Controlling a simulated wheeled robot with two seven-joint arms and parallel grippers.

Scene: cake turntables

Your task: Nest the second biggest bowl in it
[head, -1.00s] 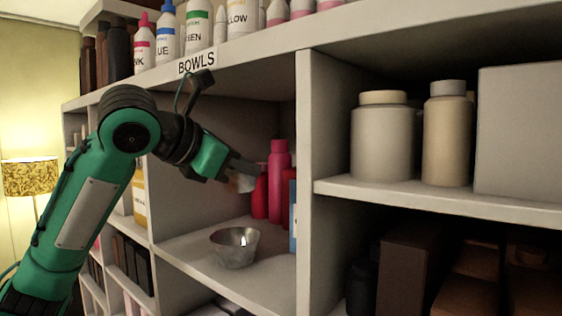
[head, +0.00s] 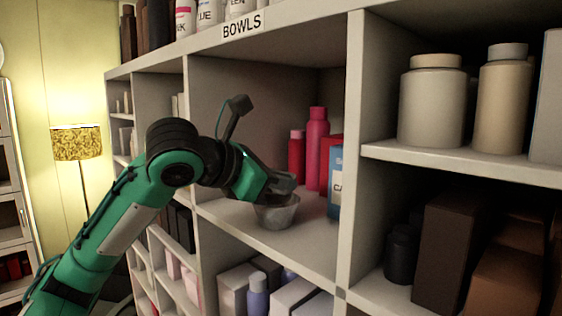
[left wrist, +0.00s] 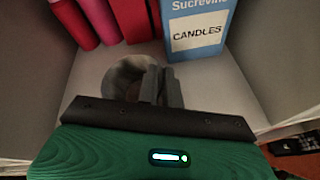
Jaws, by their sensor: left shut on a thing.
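A grey metal bowl (head: 274,216) stands on the shelf under the "BOWLS" label, near the shelf's front edge. My left gripper (head: 284,188) is right over its mouth, pointing down and to the right. In the left wrist view its fingers (left wrist: 162,82) are closed on the rim of a grey metal bowl (left wrist: 122,78). In the head view the gripper hides most of the held bowl, which is in or just above the mouth of the standing one. I cannot tell whether it rests on the bottom. My right gripper is not in view.
Behind the bowls stand red and pink bottles (head: 317,150) and a blue candles box (head: 335,182); the box also shows in the left wrist view (left wrist: 195,30). A vertical divider (head: 352,150) bounds the compartment on the right. The shelf left of the bowl is clear.

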